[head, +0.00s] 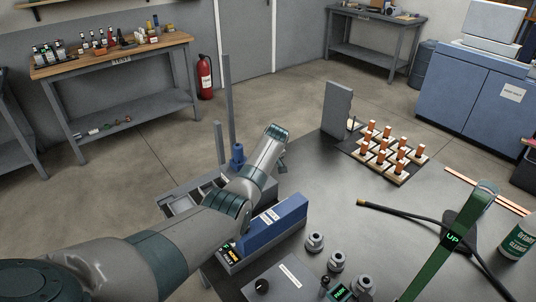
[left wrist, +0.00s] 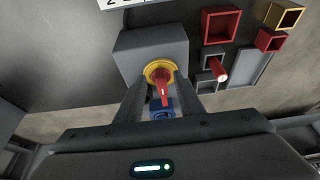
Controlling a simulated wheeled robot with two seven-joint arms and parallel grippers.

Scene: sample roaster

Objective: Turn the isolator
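The isolator shows in the left wrist view as a red handle (left wrist: 163,88) on a yellow round plate (left wrist: 154,68), fixed to a grey box (left wrist: 136,48). My left gripper (left wrist: 159,92) has its two fingers spread on either side of the red handle. Gaps show between the handle and the fingers, so it looks open around the handle, not closed on it. In the head view my left arm reaches in from the lower left; its gripper and the isolator cannot be made out there. My right gripper is in neither view.
A blue unit (head: 277,223) stands close beside my left arm on the table. Copper-coloured pieces on a rack (head: 388,157), a grey upright panel (head: 337,108) and a green strap marked UP (head: 470,215) are further right. Red and yellow square frames (left wrist: 220,25) sit right of the isolator.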

